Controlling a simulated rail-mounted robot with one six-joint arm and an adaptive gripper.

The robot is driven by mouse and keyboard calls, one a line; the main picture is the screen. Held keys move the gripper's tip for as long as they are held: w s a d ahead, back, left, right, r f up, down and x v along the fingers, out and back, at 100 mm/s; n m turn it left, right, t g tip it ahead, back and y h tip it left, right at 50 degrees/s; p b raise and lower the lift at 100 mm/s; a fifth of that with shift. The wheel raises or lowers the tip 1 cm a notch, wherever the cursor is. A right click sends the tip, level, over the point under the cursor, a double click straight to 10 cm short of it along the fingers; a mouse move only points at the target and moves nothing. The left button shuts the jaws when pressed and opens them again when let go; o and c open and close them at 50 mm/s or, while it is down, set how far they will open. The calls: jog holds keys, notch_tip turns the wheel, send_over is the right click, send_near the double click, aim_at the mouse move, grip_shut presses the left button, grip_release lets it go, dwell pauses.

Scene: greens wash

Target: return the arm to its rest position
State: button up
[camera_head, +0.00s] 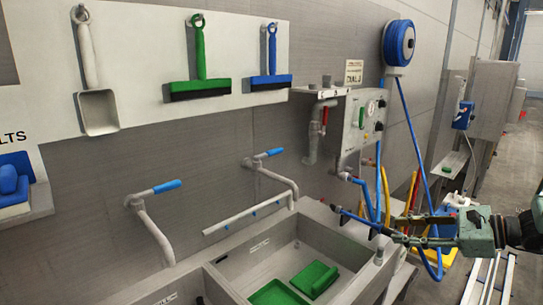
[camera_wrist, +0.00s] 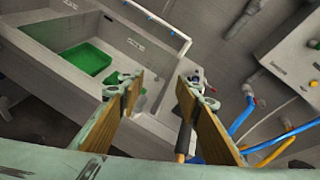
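My gripper (camera_head: 397,228) is at the right of the head view, by the right end of the sink, with its fingers pointing left. In the wrist view my gripper (camera_wrist: 160,86) has its two tan-padded fingers spread wide, with nothing held between them. A dark rod with an orange end (camera_wrist: 183,142) shows close beside the right finger; I cannot tell whether it touches. The rest of my arm runs out of the head view at the right edge.
Blue hose (camera_head: 412,130) hangs from a reel (camera_head: 399,43) near my gripper. A control box (camera_head: 362,122) is on the wall.

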jog(key=s+a+r+n+g+h, duration=0.1)
jog(key=s+a+r+n+g, duration=0.2)
jog(key=s+a+r+n, duration=0.45)
jog(key=s+a+r+n+g+h, duration=0.1)
jog(key=s+a+r+n+g, duration=0.2)
jog(key=s+a, duration=0.85)
jog(key=s+r+n+h, duration=0.2)
jog(key=s+n+h, duration=0.1)
jog(key=s, duration=0.5)
jog(key=s+r+n+t+h, duration=0.1)
jog(key=s+r+n+h, duration=0.2)
jog(key=s, duration=0.5)
jog(key=s+a+r+n+h, duration=0.1)
jog(key=s+r+n+h, duration=0.1)
jog(key=s+n, duration=0.3)
jog(key=shift+s+r+t+h, duration=0.35)
jog(key=shift+s+r, duration=0.3)
jog(key=shift+s, duration=1.45)
